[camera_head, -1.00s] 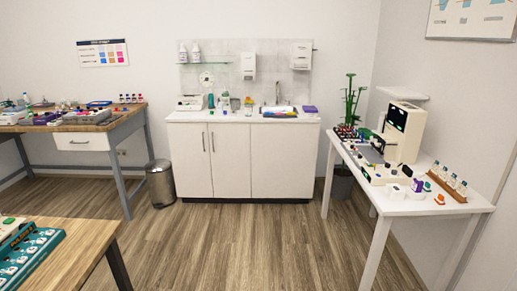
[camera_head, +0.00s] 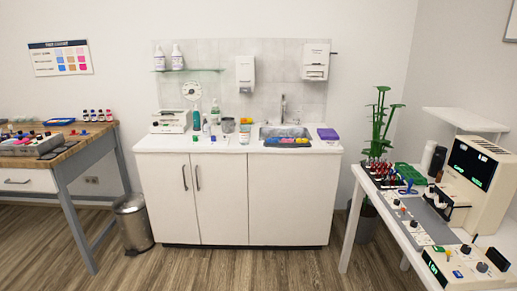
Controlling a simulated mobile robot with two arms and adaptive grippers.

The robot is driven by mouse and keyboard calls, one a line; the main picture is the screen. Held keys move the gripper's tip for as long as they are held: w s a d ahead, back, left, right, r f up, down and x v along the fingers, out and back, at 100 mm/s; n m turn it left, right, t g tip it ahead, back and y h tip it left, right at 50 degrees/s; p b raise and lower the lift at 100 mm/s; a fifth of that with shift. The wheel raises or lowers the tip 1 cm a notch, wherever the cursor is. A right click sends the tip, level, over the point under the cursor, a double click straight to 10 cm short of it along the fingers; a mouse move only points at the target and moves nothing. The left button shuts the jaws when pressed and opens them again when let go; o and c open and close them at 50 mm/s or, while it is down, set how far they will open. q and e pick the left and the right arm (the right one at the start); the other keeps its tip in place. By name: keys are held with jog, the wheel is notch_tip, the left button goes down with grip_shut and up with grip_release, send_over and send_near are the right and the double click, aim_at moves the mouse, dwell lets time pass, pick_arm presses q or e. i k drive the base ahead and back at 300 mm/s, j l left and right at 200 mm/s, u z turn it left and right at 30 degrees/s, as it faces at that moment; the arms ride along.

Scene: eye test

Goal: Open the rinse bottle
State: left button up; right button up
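I cannot tell for sure which bottle is the rinse bottle. Two white bottles with labels, the left one (camera_head: 159,58) and the right one (camera_head: 177,57), stand upright on the glass shelf above the counter. On the white counter (camera_head: 170,143), a pale green bottle (camera_head: 215,109) stands at the back, left of the sink. A small bottle with a blue part (camera_head: 206,128) stands in front of it. These are small in the picture, and their caps are not clear. Neither of my grippers is in view.
The sink (camera_head: 285,131) has a coloured row of items at its front. A steel bin (camera_head: 133,222) stands left of the cabinet. A wooden bench (camera_head: 60,158) is at the left and a white table with devices (camera_head: 378,208) at the right. The floor before the cabinet is clear.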

aim_at(244, 129)
jog(key=i, duration=1.95)
